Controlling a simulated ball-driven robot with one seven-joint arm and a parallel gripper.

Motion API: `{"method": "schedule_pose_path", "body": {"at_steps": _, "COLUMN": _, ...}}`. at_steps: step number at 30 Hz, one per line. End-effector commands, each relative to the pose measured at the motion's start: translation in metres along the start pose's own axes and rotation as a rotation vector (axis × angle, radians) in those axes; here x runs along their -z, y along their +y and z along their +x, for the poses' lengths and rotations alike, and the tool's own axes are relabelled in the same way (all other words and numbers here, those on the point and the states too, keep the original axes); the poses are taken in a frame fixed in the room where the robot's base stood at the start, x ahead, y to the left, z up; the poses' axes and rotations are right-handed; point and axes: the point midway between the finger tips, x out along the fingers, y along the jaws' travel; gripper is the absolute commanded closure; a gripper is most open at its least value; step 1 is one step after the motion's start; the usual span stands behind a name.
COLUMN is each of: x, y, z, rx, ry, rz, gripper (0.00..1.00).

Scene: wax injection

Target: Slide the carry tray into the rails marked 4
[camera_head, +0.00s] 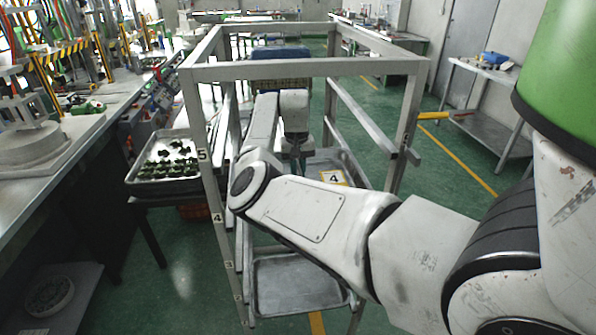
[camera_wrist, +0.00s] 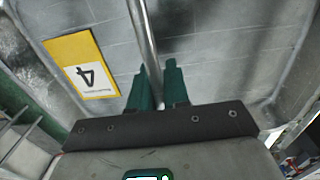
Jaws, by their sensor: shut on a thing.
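The carry tray (camera_head: 345,163) is a grey metal tray with a yellow-bordered 4 label (camera_head: 333,177). In the head view it shows inside the rack frame, partly hidden behind my arm. In the wrist view the tray floor (camera_wrist: 215,50) fills the picture, with the label (camera_wrist: 82,65) at left. My gripper (camera_wrist: 157,75) has green fingers shut on the tray's round metal bar (camera_wrist: 143,30). In the head view my forearm hides most of the grip. The rack's 4 mark (camera_head: 217,217) is on its front left post. Whether the tray edges sit on rails is hidden.
The grey rack (camera_head: 300,68) has open sides and a front left post marked 5, 4, 3 and 2. An empty tray (camera_head: 300,283) lies low in it. A tray of dark green parts (camera_head: 165,183) stands close at left. A side table (camera_head: 480,125) is at right.

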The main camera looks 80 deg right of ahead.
Motion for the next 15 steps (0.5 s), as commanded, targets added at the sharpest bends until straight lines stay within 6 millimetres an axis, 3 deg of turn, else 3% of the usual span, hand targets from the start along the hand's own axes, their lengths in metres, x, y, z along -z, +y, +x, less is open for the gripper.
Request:
{"method": "schedule_pose_path", "body": {"at_steps": 9, "x": 0.0001, "y": -0.0001, "z": -0.0007, "rx": 0.000, "ry": 0.001, "rz": 0.000, "gripper": 0.55}}
{"method": "schedule_pose_path", "body": {"at_steps": 15, "x": -0.0005, "y": -0.0002, "z": 0.0010, "rx": 0.001, "ry": -0.002, "rz": 0.000, "gripper": 0.54}}
